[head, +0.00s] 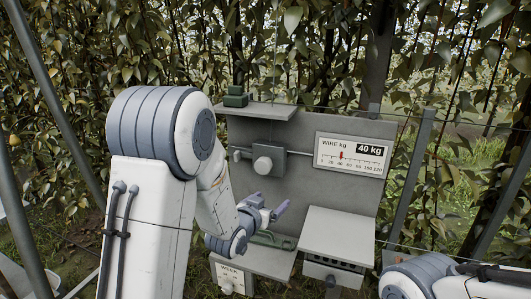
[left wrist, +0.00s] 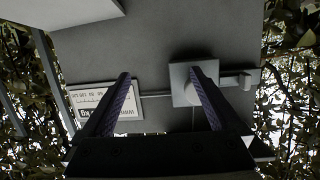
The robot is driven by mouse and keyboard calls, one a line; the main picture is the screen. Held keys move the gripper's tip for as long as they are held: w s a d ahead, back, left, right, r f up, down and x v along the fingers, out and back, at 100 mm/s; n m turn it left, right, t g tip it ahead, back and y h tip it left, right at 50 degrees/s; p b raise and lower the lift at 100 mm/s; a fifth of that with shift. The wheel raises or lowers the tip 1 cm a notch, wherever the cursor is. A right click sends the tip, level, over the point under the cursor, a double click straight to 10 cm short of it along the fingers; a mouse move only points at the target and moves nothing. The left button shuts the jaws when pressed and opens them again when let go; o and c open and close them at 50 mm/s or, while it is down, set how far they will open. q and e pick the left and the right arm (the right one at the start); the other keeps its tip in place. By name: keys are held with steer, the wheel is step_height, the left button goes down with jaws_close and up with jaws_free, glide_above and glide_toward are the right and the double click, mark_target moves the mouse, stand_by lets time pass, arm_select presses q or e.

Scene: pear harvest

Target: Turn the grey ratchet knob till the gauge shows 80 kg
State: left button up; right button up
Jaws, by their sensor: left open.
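The grey ratchet knob (head: 264,165) sits on a square grey block on the upright board, left of the gauge. The gauge (head: 351,154) is a white plate marked WIRE kg; its display reads 40 kg and its red pointer stands near 40. My left gripper (head: 271,204) is open and empty, below the knob and in front of the board. In the left wrist view the picture is upside down; the gauge (left wrist: 88,98) lies behind the left finger, and the right finger partly covers the knob (left wrist: 187,92). My right gripper is out of view.
A thin wire runs from the block to the gauge. A dark green object (head: 235,98) sits on the top shelf. A lower shelf (head: 262,261) holds a green tool, beside a light grey box (head: 338,234). Leafy trees and posts surround the board.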

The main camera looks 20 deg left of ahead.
mark_target(262, 168)
arm_select(q)
steer(key=a+r+n+t+y+p, duration=0.1)
steer(key=a+r+t+p, duration=0.15)
steer(key=a+r, duration=0.3)
steer(key=shift+t, duration=0.25)
steer(key=w+p, duration=0.1)
steer(key=w, duration=0.2)
steer(key=w+p, duration=0.1)
steer(key=w, duration=0.2)
steer(key=w+p, duration=0.1)
steer(key=w, duration=0.3)
steer(key=shift+f+p, duration=0.3)
steer(key=shift+f, duration=0.1)
steer(key=shift+w+f, duration=0.15)
steer(key=shift+w, duration=0.4)
arm_select(e)
step_height(262, 168, up, 7)
steer(key=shift+r, duration=0.2)
arm_select(q)
steer(key=c, duration=1.3)
steer(key=shift+c, duration=0.3)
arm_select(e)
steer(key=shift+f, duration=0.1)
